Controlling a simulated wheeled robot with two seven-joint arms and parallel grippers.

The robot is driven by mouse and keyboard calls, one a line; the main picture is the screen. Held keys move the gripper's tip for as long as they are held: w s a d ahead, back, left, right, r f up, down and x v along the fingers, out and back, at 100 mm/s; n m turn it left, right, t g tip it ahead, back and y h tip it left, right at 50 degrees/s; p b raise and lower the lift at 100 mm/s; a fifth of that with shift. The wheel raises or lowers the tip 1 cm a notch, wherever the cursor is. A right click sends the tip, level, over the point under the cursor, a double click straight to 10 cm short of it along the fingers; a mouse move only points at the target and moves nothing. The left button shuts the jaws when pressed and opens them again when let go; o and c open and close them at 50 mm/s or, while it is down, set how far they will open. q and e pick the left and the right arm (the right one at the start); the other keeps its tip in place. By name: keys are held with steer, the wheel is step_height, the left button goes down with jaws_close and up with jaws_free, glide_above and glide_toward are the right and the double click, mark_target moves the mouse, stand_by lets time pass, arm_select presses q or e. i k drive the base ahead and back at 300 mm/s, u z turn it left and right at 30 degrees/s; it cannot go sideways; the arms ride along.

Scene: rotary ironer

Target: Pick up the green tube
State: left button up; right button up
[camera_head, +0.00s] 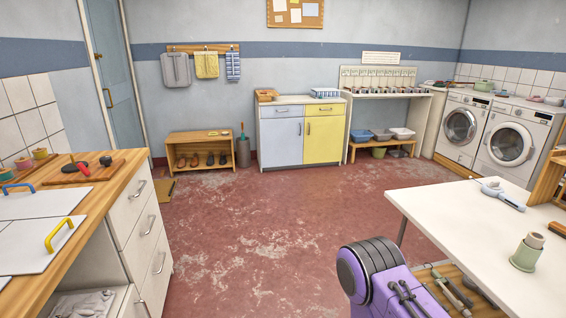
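A pale green tube-like container (525,253) with a tan top stands upright on the white table (445,216) at the right. It is the only green tube-shaped thing I can make out clearly, and nothing touches it. Neither of my grippers shows in the head view.
A grey-white tool (499,194) lies farther back on the table. A wooden counter (112,192) with drawers is at the left. The red floor (270,225) between is clear.

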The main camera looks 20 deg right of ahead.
mark_target(525, 259)
steer(key=z, duration=0.35)
steer(key=i, duration=1.15)
steer(key=z, duration=1.65)
steer(key=i, duration=0.9)
steer(key=z, duration=0.95)
